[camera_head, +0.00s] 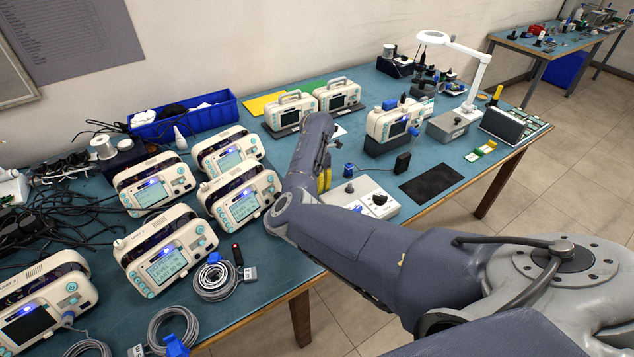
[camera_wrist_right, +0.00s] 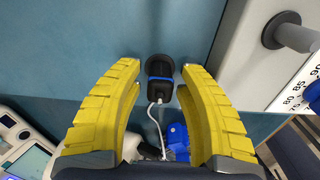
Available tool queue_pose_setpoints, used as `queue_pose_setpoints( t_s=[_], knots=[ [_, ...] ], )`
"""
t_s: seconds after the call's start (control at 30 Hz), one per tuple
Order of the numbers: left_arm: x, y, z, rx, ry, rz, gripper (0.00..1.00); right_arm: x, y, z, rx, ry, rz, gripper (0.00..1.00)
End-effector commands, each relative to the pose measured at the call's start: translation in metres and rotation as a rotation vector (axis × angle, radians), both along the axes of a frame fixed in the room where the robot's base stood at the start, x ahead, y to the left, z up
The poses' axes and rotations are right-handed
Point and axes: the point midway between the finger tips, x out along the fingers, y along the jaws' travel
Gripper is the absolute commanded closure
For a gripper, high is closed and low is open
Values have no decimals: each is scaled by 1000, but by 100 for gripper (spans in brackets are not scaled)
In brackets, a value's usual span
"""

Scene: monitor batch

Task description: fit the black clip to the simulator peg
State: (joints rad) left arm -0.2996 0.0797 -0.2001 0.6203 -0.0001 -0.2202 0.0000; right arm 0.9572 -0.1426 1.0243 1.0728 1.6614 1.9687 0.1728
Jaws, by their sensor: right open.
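The black clip (camera_wrist_right: 160,78) with a blue band lies on the blue table in the right wrist view, a pale cable leading from its lower end. My right gripper (camera_wrist_right: 160,75) is open, its yellow fingers on either side of the clip with gaps between. In the head view the right gripper (camera_head: 325,180) hangs over the table left of the simulator, and I cannot make out the clip there. The simulator (camera_head: 365,196) is a pale box with a dial. Its grey peg (camera_wrist_right: 290,34) sticks up at the upper right of the wrist view, bare. My left gripper is not in view.
Monitors (camera_head: 160,262) crowd the table's left side. A blue connector (camera_wrist_right: 178,138) lies below the clip in the wrist view. The table is clear left of the clip.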

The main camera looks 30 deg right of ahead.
Motion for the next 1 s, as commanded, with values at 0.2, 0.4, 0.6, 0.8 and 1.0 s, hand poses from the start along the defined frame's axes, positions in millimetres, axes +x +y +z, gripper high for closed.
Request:
queue_pose_setpoints(
  t_s=[0.2,0.4,0.6,0.8,1.0],
  knots=[
    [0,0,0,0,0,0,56,0,0,0,0,0,0,84],
    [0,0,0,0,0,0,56,0,0,0,0,0,0,100],
    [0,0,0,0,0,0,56,0,0,3,0,-1,-1,100],
    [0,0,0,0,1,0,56,0,0,12,-1,-1,0,100],
    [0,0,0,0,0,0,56,1,0,20,0,-2,-1,100]
  ],
)
